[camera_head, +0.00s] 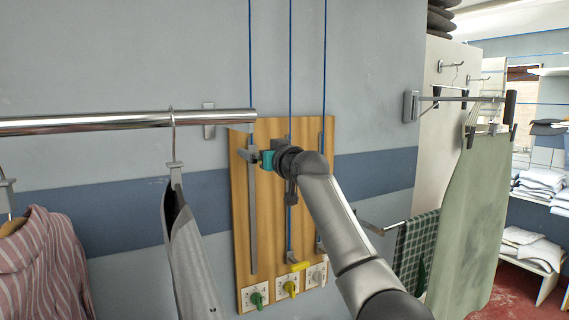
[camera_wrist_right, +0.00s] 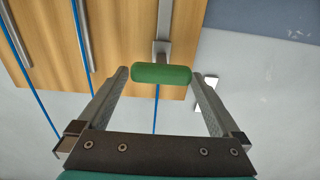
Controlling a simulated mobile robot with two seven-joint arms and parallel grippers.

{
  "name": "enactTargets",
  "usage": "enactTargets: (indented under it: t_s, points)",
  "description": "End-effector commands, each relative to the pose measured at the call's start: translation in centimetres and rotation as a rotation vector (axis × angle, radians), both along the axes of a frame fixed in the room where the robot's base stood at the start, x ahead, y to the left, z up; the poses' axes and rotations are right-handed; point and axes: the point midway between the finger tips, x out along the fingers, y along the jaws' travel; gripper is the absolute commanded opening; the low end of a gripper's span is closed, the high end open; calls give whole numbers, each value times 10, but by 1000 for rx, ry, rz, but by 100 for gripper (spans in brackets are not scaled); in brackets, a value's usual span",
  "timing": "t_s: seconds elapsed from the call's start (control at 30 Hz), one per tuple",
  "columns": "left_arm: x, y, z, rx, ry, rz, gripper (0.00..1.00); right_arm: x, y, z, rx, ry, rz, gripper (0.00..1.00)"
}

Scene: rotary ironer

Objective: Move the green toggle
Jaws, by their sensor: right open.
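The green toggle (camera_wrist_right: 161,73) is a rounded green bar on a grey slider, seen in the right wrist view. It lies crosswise between the fingertips of my right gripper (camera_wrist_right: 160,76), which is open around it; I cannot tell whether a finger touches it. In the head view my right gripper (camera_head: 250,155) is at the upper part of the left track (camera_head: 253,220) on a wooden board (camera_head: 272,200), and it hides the green toggle there. A yellow toggle (camera_head: 300,267) is low on the middle track. My left gripper is not in view.
Blue cords run up the wall. A chrome rail (camera_head: 110,121) with hanging clothes ends close left of my gripper. An ironing board (camera_head: 470,220) hangs at the right.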

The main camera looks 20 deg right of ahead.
Motion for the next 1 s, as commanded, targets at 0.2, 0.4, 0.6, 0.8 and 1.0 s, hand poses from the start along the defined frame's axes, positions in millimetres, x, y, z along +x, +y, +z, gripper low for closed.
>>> enactTargets:
  t_s: [0.2,0.4,0.6,0.8,1.0]
  points:
    - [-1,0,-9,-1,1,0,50,-21,-4,-2,-3,-2,-1,100]
    - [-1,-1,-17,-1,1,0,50,-43,-9,-1,-1,-3,-1,100]
    - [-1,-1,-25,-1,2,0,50,-67,-14,-1,-2,-4,-1,100]
    - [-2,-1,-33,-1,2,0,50,-92,-19,-1,-1,-4,-1,100]
    - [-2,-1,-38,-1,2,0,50,-112,-22,0,-1,-4,-1,100]
